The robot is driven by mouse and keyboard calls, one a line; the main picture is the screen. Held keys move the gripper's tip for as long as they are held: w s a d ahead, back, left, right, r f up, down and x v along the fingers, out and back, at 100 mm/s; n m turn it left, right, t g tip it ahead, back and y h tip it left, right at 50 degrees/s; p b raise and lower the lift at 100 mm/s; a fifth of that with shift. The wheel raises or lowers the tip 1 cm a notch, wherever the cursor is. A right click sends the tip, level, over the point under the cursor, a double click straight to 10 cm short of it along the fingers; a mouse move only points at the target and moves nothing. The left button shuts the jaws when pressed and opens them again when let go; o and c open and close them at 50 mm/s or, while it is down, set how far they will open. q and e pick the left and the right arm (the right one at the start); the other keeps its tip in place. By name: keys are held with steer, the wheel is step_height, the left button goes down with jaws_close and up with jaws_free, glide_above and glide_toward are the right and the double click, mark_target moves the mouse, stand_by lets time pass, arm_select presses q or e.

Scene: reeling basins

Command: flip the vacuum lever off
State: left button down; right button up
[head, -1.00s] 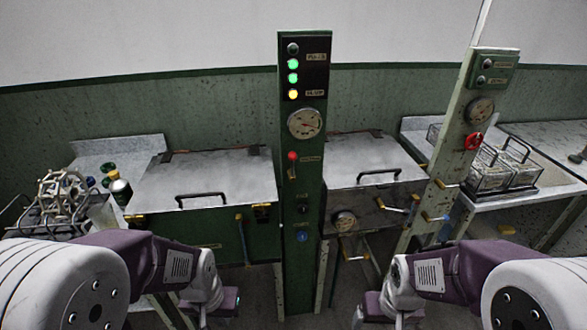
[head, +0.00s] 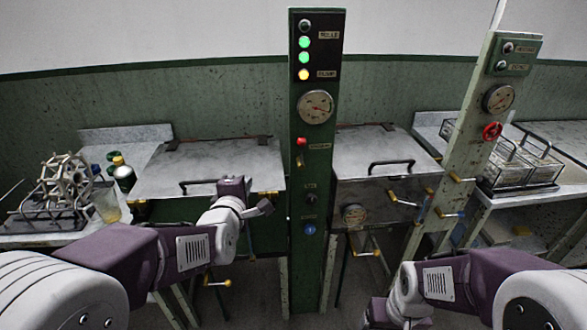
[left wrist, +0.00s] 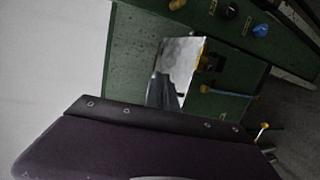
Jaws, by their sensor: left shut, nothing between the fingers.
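The vacuum lever is most likely the red-knobbed lever (head: 301,143) on the green control post (head: 317,175), below the gauge; its label is too small to read. Its red knob is at the top. My left gripper (head: 264,207) is shut and empty, left of the post and lower than the lever, apart from it. In the left wrist view the post's dark knob (left wrist: 229,11) and blue knob (left wrist: 260,31) show, but the lever does not. My right arm is low at the bottom right, its fingers out of view.
A green basin with a closed metal lid (head: 225,160) stands left of the post, and another lidded basin (head: 372,150) right of it. A leaning post with a red valve wheel (head: 491,132) stands at right. Two lights on the control post are green, one yellow.

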arm_select(q)
steer(key=d+n+t+h+b, duration=0.1)
steer(key=d+n+t+b, duration=0.1)
steer(key=d+t+b, duration=0.2)
steer(key=d+b, duration=0.3)
steer(key=b, duration=0.1)
steer(key=shift+s+r+h+b, duration=0.15)
steer(key=shift+s+h+b, duration=0.15)
steer(key=shift+s+h, duration=0.1)
arm_select(e)
step_height(320, 180, down, 12)
steer(key=shift+f, duration=0.15)
arm_select(q)
steer(key=shift+w, duration=0.15)
steer(key=p, duration=0.1)
glide_toward(301, 151)
steer(key=w+a+r, duration=0.1)
steer(key=w+a, duration=0.3)
steer(key=shift+w+d+r+p, duration=0.4)
steer(key=shift+w+d, duration=0.15)
steer(key=shift+d, duration=0.2)
steer(key=shift+w+d+r+p, duration=0.25)
steer(key=shift+w+d+r, duration=0.15)
steer(key=shift+w+d, duration=0.25)
arm_select(e)
steer(key=shift+r, duration=1.15)
